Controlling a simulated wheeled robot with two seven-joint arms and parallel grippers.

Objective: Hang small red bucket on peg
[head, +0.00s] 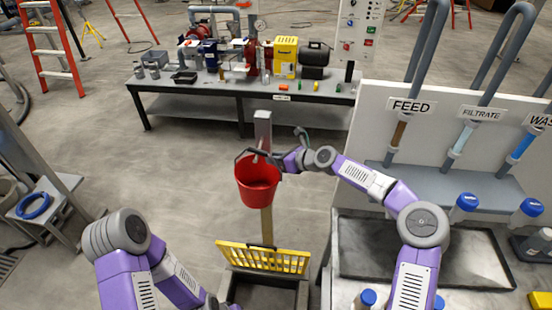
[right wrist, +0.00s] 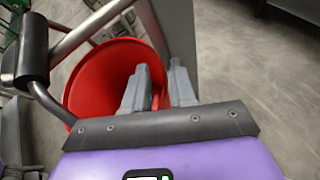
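The small red bucket (head: 257,186) is upright in the air, in front of a post with a grey upper part (head: 263,124). Its dark handle arcs at the rim. The peg is not clear; the gripper and bucket cover that spot, so I cannot tell whether the handle rests on it. My right gripper (head: 272,159) is at the bucket's rim, beside the post.
A yellow basket-like rack (head: 262,258) is below the bucket. A grey tray (head: 425,262) and a panel labelled FEED and FILTRATE (head: 460,112) stand at the right. A workbench (head: 190,99) with tools is behind. The floor left of the bucket is clear.

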